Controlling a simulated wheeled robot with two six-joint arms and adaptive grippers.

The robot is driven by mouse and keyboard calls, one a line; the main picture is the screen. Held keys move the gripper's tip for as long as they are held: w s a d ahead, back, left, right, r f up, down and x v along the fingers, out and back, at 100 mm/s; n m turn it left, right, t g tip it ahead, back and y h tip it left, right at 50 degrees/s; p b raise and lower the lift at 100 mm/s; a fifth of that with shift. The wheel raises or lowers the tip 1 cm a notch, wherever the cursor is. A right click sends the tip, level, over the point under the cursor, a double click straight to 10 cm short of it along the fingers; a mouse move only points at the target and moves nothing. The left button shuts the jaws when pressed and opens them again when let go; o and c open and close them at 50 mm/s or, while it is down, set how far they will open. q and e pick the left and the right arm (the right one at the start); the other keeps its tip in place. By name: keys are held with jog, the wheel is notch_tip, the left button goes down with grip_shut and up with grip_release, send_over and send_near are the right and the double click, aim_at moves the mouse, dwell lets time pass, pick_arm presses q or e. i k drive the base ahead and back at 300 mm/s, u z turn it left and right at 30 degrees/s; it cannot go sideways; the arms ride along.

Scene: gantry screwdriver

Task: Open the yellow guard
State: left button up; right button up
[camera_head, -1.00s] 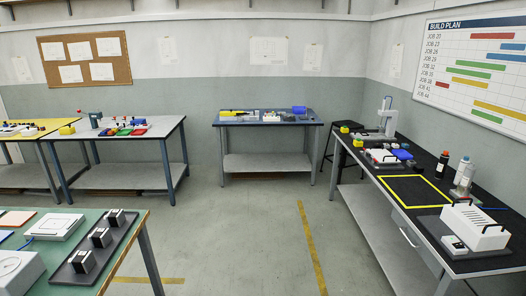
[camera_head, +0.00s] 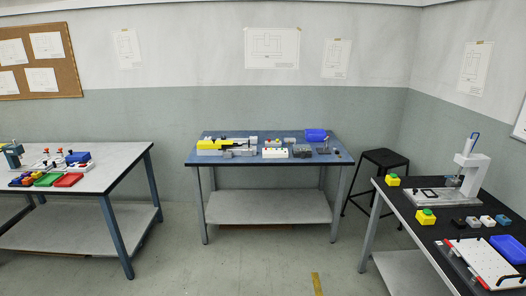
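A yellow block-like part, apparently the yellow guard (camera_head: 213,144), sits at the left end of the blue-topped table (camera_head: 264,160) straight ahead. It is part of a long low device with a pale base and dark parts to its right. At this distance I cannot tell whether the guard is open or shut. Neither of my grippers shows in the head view.
A grey table (camera_head: 95,170) is at left, a black bench (camera_head: 440,225) at right. The floor between is clear.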

aim_at(213, 144)
jog(key=i, duration=1.4)
jog(key=u, duration=0.8)
jog(key=i, duration=1.5)
jog(key=z, duration=0.8)
jog(key=i, duration=0.75)
jog(key=z, duration=0.5)
